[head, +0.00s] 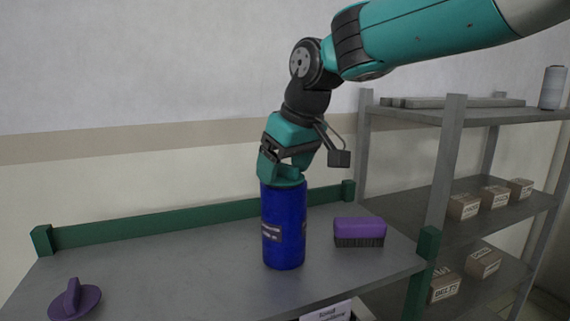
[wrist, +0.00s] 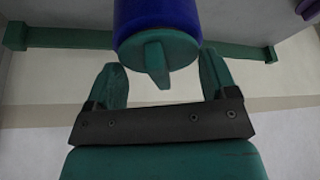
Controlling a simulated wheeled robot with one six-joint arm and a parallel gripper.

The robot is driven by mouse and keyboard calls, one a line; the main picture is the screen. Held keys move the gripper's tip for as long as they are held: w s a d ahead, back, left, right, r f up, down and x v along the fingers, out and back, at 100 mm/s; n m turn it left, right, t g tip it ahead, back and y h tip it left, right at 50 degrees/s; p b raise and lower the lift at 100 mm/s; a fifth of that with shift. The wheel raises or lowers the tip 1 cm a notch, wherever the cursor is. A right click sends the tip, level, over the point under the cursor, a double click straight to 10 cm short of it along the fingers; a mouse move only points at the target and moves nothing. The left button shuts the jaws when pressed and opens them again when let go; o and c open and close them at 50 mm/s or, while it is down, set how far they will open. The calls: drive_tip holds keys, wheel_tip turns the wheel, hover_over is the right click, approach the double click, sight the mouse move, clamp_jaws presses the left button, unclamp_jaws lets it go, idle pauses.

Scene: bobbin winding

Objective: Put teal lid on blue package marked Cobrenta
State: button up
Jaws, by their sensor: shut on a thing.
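The blue package (head: 284,225) is a tall cylinder standing upright on the grey table; its label is too small to read. The teal lid (wrist: 170,50), a round disc with an upright fin, sits at the package's top end, and the blue package (wrist: 155,14) is beyond it in the wrist view. I cannot tell whether the lid is fully seated. My gripper (wrist: 163,78) is shut on the lid, with one finger on either side of its rim. In the head view my gripper (head: 284,170) points down over the package and hides most of the lid.
A purple lid with a fin (head: 75,300) lies at the table's front left. A purple brush (head: 359,232) stands right of the package. A green rail (head: 150,227) runs along the back edge. A grey shelf with small boxes (head: 463,207) stands at right.

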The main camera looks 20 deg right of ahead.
drive_tip(key=o, duration=0.8)
drive_tip(key=p+v, duration=0.2)
drive_tip(key=v, duration=1.5)
drive_tip(key=shift+s+r, duration=0.15)
drive_tip(key=shift+r, duration=0.05)
drive_tip(key=shift+d, duration=0.1)
